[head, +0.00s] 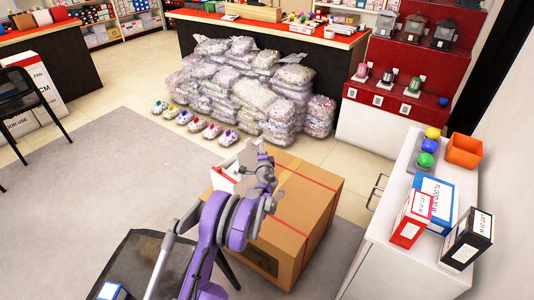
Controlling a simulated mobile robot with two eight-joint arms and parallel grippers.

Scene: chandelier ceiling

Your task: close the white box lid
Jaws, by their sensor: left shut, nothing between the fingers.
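A small white box (223,182) with red on it sits at the left end of the top of a large cardboard box (312,188). A white panel, which looks like its raised lid, stands up behind it, partly hidden by my arm. My left gripper (262,152) is at the right side of the white box, close to the panel. It is shut and holds nothing. I cannot tell whether it touches the lid. My purple forearm hides part of the white box and the cardboard box. My right gripper is not in view.
A white cabinet (392,262) on the right carries boxed goods, coloured balls and an orange bin (464,150). Stacked plastic bags (250,95) lie behind the cardboard box. A dark chair (138,262) is at the lower left. Grey carpet (95,190) is open on the left.

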